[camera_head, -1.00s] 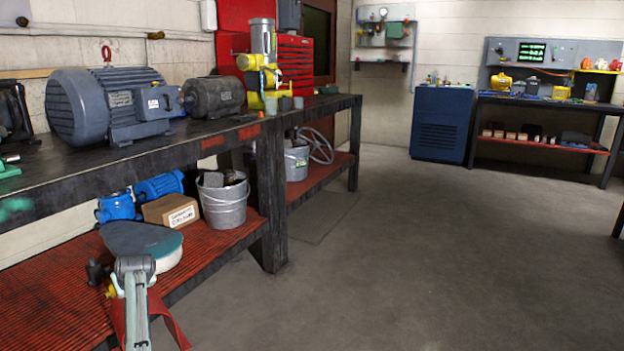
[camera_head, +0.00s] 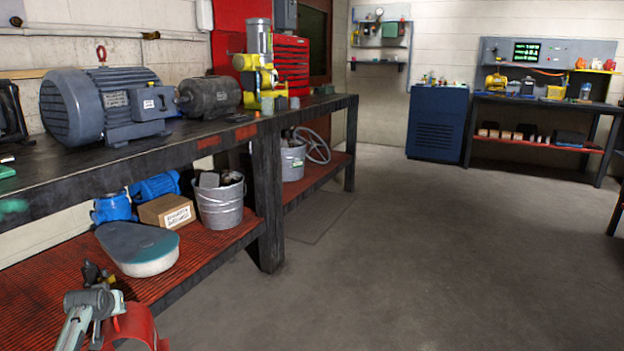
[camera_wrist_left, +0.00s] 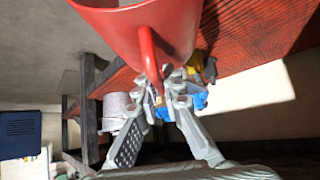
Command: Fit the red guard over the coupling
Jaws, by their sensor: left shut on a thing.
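My left gripper (camera_head: 108,305) is low at the bottom left of the head view, in front of the bench's lower shelf. It is shut on the handle of the red guard (camera_head: 138,326), a curved red shell. The left wrist view shows the guard (camera_wrist_left: 125,25) above the fingers, with its handle between the fingertips (camera_wrist_left: 163,88). On the bench top a large blue-grey motor (camera_head: 75,107) stands beside a smaller dark grey machine (camera_head: 212,95). The coupling seems to lie in the gap between them, but it is mostly hidden. My right gripper is not in view.
The bench's lower red shelf (camera_head: 60,268) holds a teal-and-white flat case (camera_head: 138,246), a cardboard box (camera_head: 167,210), a blue motor (camera_head: 156,187) and a metal bucket (camera_head: 221,205). A dark bench leg (camera_head: 268,205) stands at its corner. The floor to the right is clear.

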